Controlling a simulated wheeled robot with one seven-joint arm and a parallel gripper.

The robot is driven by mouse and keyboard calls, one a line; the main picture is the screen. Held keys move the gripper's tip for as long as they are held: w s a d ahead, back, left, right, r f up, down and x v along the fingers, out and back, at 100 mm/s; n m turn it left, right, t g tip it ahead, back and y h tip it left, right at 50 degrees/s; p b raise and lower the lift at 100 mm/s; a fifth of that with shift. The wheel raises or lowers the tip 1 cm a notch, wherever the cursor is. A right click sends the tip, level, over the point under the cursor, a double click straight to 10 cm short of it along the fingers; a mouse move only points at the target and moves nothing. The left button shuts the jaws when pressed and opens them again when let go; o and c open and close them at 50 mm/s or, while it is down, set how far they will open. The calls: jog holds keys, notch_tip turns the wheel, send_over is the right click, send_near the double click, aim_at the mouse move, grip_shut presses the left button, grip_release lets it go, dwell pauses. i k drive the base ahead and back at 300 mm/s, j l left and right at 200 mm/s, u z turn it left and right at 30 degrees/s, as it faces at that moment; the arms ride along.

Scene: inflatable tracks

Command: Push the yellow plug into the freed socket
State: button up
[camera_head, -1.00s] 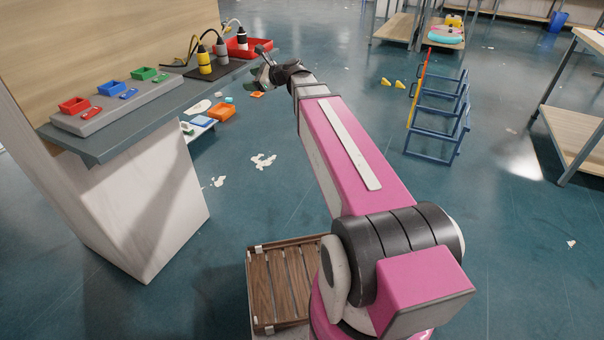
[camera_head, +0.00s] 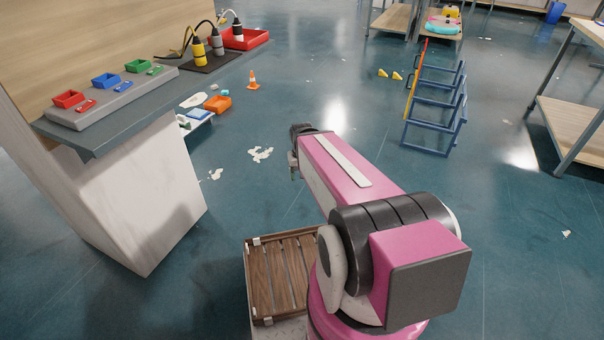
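A yellow plug (camera_head: 199,53) with a black top and cable stands upright at the left of a dark board (camera_head: 213,62) on the counter. A grey plug (camera_head: 218,45) stands just right of it. A third, white-banded plug (camera_head: 237,32) with a black top is farther back, in or in front of the red tray; I cannot tell which. No open socket can be made out at this distance. My gripper (camera_head: 294,166) is over open floor, well away from the counter. It is mostly hidden behind my arm, so its fingers cannot be read.
The counter (camera_head: 105,133) also holds a grey panel (camera_head: 115,98) with red, blue and green bins. A red tray (camera_head: 260,37) stands at its far end. A blue rack (camera_head: 436,105) stands right; floor between is free.

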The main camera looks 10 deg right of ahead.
aim_at(63, 112)
jog(key=u, duration=1.4)
jog(key=l+u, duration=0.15)
jog(key=l, duration=0.25)
jog(key=k, duration=0.05)
